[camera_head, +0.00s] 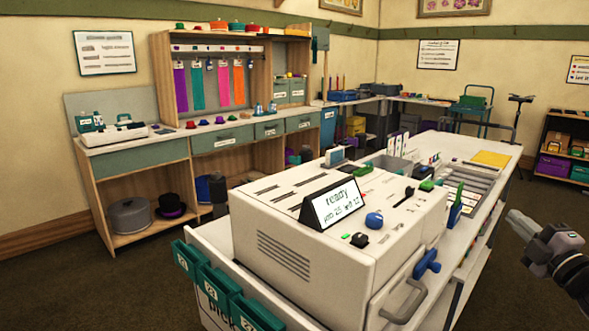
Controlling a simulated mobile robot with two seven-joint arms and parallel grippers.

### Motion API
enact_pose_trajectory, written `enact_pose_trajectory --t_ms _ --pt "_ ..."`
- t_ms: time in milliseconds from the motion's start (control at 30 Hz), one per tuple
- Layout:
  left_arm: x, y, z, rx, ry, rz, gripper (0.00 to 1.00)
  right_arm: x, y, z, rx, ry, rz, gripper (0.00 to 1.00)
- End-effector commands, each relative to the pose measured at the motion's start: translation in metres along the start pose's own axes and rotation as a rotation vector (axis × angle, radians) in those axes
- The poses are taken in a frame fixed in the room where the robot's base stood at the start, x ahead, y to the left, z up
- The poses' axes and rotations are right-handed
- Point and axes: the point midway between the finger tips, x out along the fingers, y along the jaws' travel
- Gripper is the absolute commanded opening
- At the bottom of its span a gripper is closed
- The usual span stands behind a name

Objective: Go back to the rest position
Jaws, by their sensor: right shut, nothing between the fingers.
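My right gripper (522,226) is at the right edge of the head view, its arm coming in from the lower right. Its fingers point up and left and are shut with nothing between them. It hangs in open space over the dark floor, to the right of the white table (483,228) and apart from it. My left gripper is not in view.
A white machine (315,262) with a tilted "ready" display (338,203) and a blue knob (374,220) fills the front middle. Green bins (222,290) hang at its front left. A wooden shelf (563,147) stands at the far right. Carpet (540,205) lies clear between.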

Motion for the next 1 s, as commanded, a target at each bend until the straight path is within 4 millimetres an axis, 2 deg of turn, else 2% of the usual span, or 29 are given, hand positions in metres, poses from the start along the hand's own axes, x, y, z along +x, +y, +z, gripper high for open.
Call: enact_pose_trajectory --t_ms 100,200,267,300,400,467,600,700,833,900,1000 --pt "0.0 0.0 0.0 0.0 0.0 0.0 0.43 -0.004 -0.01 0.038 0.237 -0.207 -0.03 0.0" --pt "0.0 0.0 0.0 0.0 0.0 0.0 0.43 -0.013 -0.026 0.065 0.431 -0.373 -0.064 0.0" --pt "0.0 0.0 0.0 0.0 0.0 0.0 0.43 -0.021 -0.039 0.077 0.542 -0.471 -0.088 0.0" --pt "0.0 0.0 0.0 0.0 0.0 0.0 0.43 -0.028 -0.057 0.076 0.603 -0.511 -0.119 0.0" --pt "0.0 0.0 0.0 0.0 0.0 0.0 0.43 -0.048 -0.123 0.033 0.659 -0.481 -0.222 0.0" --pt "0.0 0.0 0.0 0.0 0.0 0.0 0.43 -0.063 -0.155 0.009 0.699 -0.472 -0.276 0.0" --pt "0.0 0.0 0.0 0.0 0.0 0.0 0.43 -0.11 -0.226 -0.053 0.811 -0.459 -0.405 0.0" --pt "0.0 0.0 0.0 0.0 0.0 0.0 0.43 -0.151 -0.268 -0.103 0.907 -0.461 -0.493 0.0" --pt "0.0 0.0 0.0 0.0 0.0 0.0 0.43 -0.21 -0.306 -0.169 1.046 -0.477 -0.594 0.0" --pt "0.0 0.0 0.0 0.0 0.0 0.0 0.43 -0.239 -0.317 -0.202 1.121 -0.493 -0.637 0.0" --pt "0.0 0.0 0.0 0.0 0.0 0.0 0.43 -0.275 -0.325 -0.241 1.217 -0.521 -0.681 0.0"
